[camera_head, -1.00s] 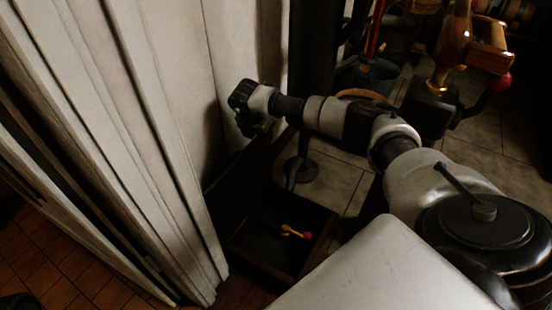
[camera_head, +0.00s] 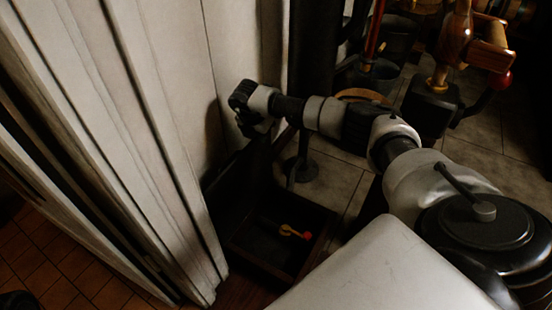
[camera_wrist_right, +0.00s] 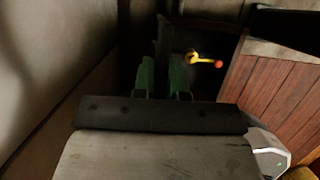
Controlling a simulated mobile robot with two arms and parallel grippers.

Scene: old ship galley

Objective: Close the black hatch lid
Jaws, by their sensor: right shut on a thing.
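The black hatch lid (camera_head: 238,187) stands open, tilted up by the pale wall above a dark hatch box (camera_head: 262,268). My right gripper (camera_head: 248,130) reaches in from the right to the lid's upper edge. In the right wrist view its green-padded fingers (camera_wrist_right: 162,78) are shut on the lid's thin dark edge (camera_wrist_right: 163,38). The box is open, and a small yellow and red item (camera_head: 290,232) lies inside; it also shows in the wrist view (camera_wrist_right: 205,60). The hinge is too dark to make out. My left gripper is not in view.
A pale panelled wall (camera_head: 130,120) stands close on the left of the lid. A dark post (camera_head: 313,75) rises behind it. Buckets (camera_head: 378,76) and a wooden-handled device (camera_head: 445,75) stand at the back right. Tiled floor (camera_head: 340,178) shows right of the box.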

